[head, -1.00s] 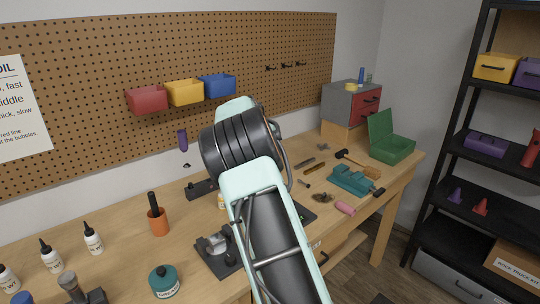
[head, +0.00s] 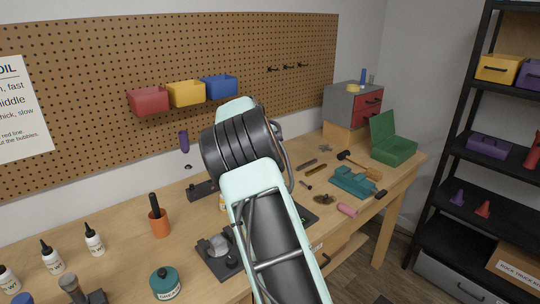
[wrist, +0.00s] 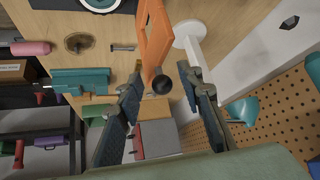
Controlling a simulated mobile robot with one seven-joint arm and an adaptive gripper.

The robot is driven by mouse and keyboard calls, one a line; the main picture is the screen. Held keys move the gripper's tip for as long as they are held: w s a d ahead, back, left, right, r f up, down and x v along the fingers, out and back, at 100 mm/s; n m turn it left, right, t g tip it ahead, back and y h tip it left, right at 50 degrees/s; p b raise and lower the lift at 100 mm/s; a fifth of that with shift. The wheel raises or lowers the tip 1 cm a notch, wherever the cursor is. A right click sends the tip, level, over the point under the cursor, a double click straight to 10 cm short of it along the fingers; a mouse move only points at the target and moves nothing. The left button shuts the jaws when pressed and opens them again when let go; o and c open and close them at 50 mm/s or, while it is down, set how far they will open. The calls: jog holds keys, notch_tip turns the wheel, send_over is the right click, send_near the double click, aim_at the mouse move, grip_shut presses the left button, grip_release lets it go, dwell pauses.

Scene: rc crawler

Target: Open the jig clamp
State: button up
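In the wrist view an orange bar (wrist: 153,35) with a dark round knob (wrist: 162,85) at its end comes down from the top edge. It looks like the clamp's lever, but I cannot tell for sure. A white post (wrist: 191,42) stands just right of it. My gripper (wrist: 160,80) is open, with one dark finger on each side of the knob. I see nothing held, and contact with the knob cannot be told. In the head view my arm hides the gripper and the orange bar.
On the bench (head: 125,264) are a teal vise (head: 352,182), a pink cylinder (head: 347,210), a green open box (head: 392,145) and an orange cup (head: 159,227). A black base with a grey part (head: 218,246) lies left of my arm. The pegboard (head: 80,95) stands behind.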

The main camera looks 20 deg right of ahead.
jog(key=v, duration=1.1)
jog(key=shift+r, duration=0.3)
jog(key=shift+s+a, duration=0.1)
